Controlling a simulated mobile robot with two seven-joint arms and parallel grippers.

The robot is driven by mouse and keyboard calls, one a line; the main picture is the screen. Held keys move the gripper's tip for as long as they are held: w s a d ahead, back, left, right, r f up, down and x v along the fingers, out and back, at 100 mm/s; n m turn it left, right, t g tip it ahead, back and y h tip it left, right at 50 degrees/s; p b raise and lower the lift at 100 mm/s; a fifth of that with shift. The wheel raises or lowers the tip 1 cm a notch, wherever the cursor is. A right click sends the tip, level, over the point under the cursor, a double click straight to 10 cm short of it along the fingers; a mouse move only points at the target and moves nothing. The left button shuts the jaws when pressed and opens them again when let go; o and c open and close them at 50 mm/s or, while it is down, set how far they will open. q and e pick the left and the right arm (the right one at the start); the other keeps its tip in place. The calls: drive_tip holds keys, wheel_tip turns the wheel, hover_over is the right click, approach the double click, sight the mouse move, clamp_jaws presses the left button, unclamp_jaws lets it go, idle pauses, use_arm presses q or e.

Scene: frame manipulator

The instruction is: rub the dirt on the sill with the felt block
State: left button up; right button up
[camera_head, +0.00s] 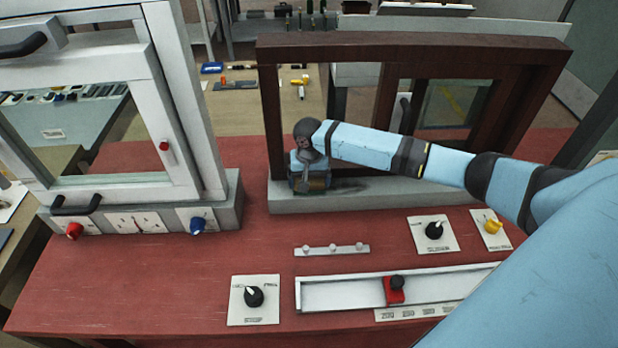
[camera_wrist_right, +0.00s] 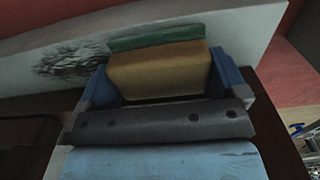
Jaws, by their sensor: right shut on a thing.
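The felt block (camera_wrist_right: 160,74) is tan with a green layer (camera_wrist_right: 158,38) along its far side. My right gripper (camera_head: 310,176) is shut on it, with a blue finger on each side in the wrist view (camera_wrist_right: 165,85). The block is at the left part of the grey sill (camera_head: 430,190) below the brown window frame. The dirt is a dark streaky patch (camera_wrist_right: 72,60) on the pale sill, left of the block in the wrist view. In the head view the dirt (camera_head: 352,185) shows just right of the gripper. Whether the felt touches the sill is unclear. My left gripper is not in view.
The brown frame (camera_head: 420,45) rises behind the sill. A white window unit (camera_head: 185,110) stands at the left. On the red table (camera_head: 140,285) in front are dial plates (camera_head: 254,298), a slider rail (camera_head: 340,292) with a red knob (camera_head: 394,290), and a small strip (camera_head: 331,249).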

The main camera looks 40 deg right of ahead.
drive_tip(key=shift+f, duration=0.3)
drive_tip(key=shift+s+r, duration=0.1)
